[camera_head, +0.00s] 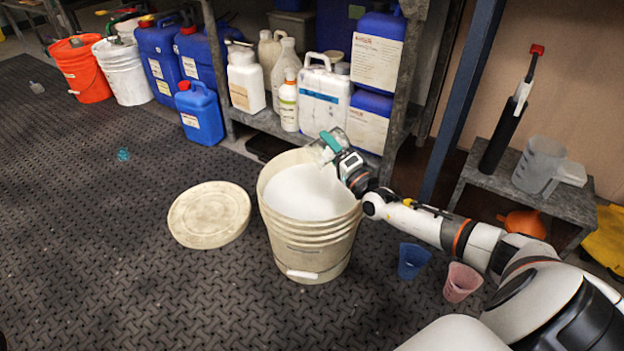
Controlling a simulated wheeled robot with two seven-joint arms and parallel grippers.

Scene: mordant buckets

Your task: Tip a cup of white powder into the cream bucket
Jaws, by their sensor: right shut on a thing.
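The cream bucket (312,240) stands upright and open on the dark floor mat, with a white mass (306,190) filling much of it. My right gripper (328,146) is over the bucket's far rim, its arm reaching in from the right. It is shut on a small pale, see-through cup (319,153), which is partly hidden by the teal fingers. The cup looks tilted; I cannot tell whether any powder is in it. A blue cup (412,261) and a pink cup (462,282) stand on the floor to the right of the bucket. My left gripper is not in view.
A round cream lid (209,214) lies on the floor left of the bucket. Behind stands a shelf with bottles and white jugs (322,98). A low bench at right holds a clear pitcher (538,165). The floor at left and front is mostly clear.

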